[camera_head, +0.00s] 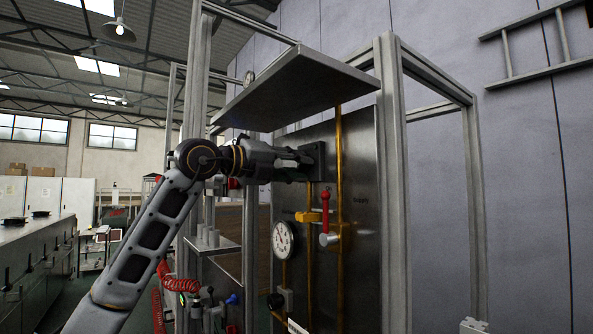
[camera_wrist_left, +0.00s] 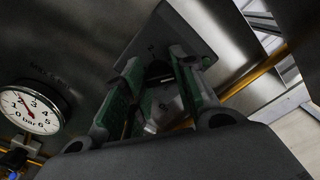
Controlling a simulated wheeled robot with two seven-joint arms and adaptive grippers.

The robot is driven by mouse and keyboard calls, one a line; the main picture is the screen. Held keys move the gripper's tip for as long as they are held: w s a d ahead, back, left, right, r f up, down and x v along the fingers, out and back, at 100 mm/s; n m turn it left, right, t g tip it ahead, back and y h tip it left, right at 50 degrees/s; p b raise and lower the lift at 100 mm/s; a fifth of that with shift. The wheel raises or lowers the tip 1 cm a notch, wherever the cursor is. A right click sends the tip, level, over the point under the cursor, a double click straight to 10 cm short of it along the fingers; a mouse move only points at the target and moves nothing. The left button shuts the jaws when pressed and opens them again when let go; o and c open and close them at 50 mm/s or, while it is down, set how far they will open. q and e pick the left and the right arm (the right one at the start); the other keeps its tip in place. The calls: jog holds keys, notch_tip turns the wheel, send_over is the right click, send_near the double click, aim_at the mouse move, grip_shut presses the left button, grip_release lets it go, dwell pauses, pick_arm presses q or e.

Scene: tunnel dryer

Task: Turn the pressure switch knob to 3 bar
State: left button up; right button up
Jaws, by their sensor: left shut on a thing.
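My left gripper (camera_head: 300,164) reaches in from the left at the upper part of the dark metal panel. Its fingers are shut at a dark square switch plate (camera_head: 317,153) fixed to the panel. In the left wrist view the green-padded fingers (camera_wrist_left: 160,72) stand on both sides of the pressure switch knob. The dark switch plate (camera_wrist_left: 188,30) shows behind them. The knob is mostly hidden by the fingers, and its setting cannot be read. A round white gauge (camera_wrist_left: 29,109) marked in bar sits at the left of the wrist view. My right gripper is not in view.
The gauge (camera_head: 284,240) is lower on the panel. A yellow valve with a red handle (camera_head: 326,199) is below the gripper, beside vertical brass pipes (camera_head: 340,130). A flat metal shelf (camera_head: 297,88) hangs above the arm. Grey frame posts (camera_head: 392,180) stand to the right.

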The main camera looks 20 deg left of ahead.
pick_arm(q)
jog(key=n+b, duration=0.1)
jog(key=n, duration=0.4)
jog(key=shift+n+b, duration=0.35)
jog(key=shift+n, duration=0.35)
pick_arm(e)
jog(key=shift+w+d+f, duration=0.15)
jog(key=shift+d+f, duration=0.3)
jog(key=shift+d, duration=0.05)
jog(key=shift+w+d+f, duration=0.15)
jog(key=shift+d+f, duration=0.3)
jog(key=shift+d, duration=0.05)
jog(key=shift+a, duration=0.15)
pick_arm(q)
jog(key=o, duration=1)
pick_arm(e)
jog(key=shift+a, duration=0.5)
pick_arm(q)
jog(key=shift+o, duration=0.2)
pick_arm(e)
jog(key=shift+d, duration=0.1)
